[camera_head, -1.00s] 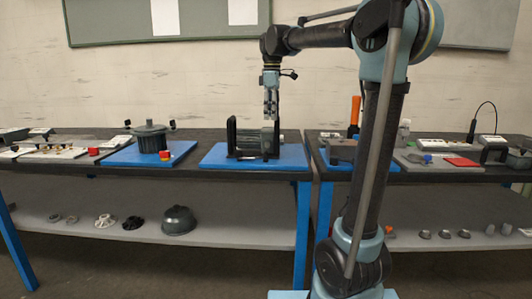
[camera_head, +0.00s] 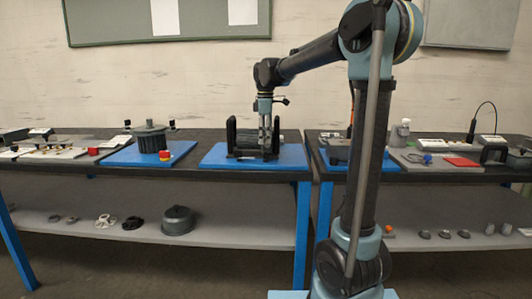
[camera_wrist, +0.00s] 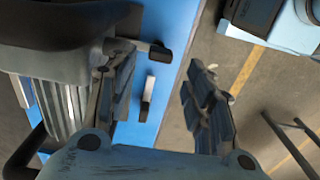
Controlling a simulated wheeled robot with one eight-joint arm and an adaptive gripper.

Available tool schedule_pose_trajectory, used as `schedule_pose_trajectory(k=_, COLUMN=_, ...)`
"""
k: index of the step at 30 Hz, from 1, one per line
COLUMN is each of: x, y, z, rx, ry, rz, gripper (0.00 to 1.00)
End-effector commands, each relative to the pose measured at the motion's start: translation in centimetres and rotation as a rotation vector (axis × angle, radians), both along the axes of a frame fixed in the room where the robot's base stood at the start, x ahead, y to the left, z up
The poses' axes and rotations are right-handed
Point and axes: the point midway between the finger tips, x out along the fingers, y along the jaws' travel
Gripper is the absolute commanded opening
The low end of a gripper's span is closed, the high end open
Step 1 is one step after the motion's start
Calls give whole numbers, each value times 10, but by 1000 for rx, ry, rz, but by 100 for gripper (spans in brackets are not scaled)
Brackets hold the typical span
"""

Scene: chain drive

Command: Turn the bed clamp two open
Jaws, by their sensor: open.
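A dark ribbed motor-like unit (camera_head: 250,140) sits between black upright frames on a blue base plate (camera_head: 214,160). My gripper (camera_head: 265,150) is lowered at its right part. In the wrist view my gripper (camera_wrist: 162,97) is open, with its fingers spread wide and nothing held. I cannot tell which of these is bed clamp two. The left finger overlaps the ribbed housing (camera_wrist: 62,105) in the picture; contact cannot be told.
Left on the bench, a grey round housing (camera_head: 150,137) stands on another blue plate beside a red button (camera_head: 165,156). A bench to the right holds a red pad (camera_head: 462,161) and small parts. A lower shelf (camera_head: 235,228) carries loose parts.

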Motion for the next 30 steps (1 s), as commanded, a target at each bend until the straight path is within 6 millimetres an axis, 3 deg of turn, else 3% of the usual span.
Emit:
schedule_pose_trajectory(k=3, x=0, y=0, z=-21, rx=0, ry=0, rz=0, gripper=48)
schedule_pose_trajectory(k=10, x=0, y=0, z=-50, rx=0, ry=0, rz=0, gripper=48)
schedule_pose_trajectory(k=24, x=0, y=0, z=-61, rx=0, ry=0, rz=0, gripper=48)
schedule_pose_trajectory(k=26, x=0, y=0, z=-61, rx=0, ry=0, rz=0, gripper=37)
schedule_pose_trajectory(k=30, x=0, y=0, z=-61, rx=0, ry=0, rz=0, gripper=5)
